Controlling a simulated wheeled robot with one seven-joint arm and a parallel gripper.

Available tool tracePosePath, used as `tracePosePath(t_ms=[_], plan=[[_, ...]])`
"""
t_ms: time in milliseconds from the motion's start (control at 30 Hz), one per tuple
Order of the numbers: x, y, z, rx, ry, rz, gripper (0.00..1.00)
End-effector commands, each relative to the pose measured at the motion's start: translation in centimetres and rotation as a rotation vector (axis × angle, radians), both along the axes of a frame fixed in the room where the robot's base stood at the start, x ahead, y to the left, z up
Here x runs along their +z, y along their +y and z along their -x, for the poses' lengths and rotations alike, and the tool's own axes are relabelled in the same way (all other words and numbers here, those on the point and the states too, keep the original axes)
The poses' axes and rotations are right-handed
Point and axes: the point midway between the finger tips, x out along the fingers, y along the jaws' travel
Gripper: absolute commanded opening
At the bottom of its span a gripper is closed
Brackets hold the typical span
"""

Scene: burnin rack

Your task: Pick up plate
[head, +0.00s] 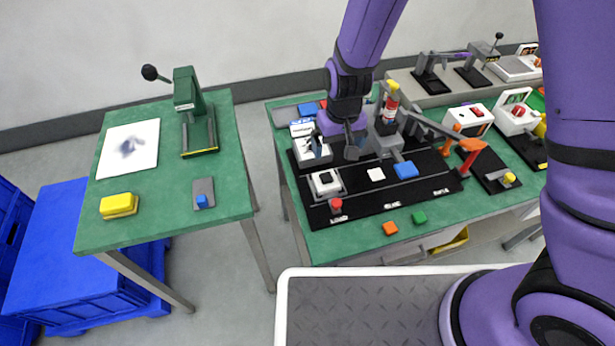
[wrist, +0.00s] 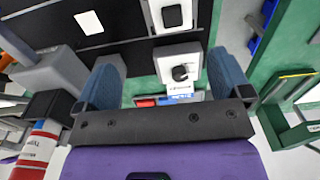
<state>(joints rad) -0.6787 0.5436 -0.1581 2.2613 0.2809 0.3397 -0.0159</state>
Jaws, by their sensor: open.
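My gripper (head: 337,148) is open and hangs over the back left of the black board on the right table. In the wrist view, its two blue fingers (wrist: 168,84) stand apart with nothing held between them. A white unit with a black knob (wrist: 180,70) shows between and beyond them. Two things could be the plate: a small flat white square (head: 376,174) on the black board, also in the wrist view (wrist: 88,22), and a grey flat piece with a blue knob (head: 203,193) on the left table. I cannot tell which. My gripper touches neither.
The black board (head: 360,208) holds a white box with a black button (head: 325,183), a blue block (head: 405,170) and a red knob (head: 336,205). A red-and-white cylinder (head: 390,103) stands close to my gripper. The left table (head: 160,222) carries a green press (head: 190,110) and a yellow block (head: 119,205).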

Motion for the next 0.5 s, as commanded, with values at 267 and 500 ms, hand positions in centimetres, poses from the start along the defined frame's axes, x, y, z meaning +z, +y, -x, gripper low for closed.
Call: tracePosePath(t_ms=[267,500], plan=[[-3.0,0.5,0.3,0.008,0.009,0.019,0.96],[-6.2,0.5,0.3,0.008,0.009,0.018,0.96]])
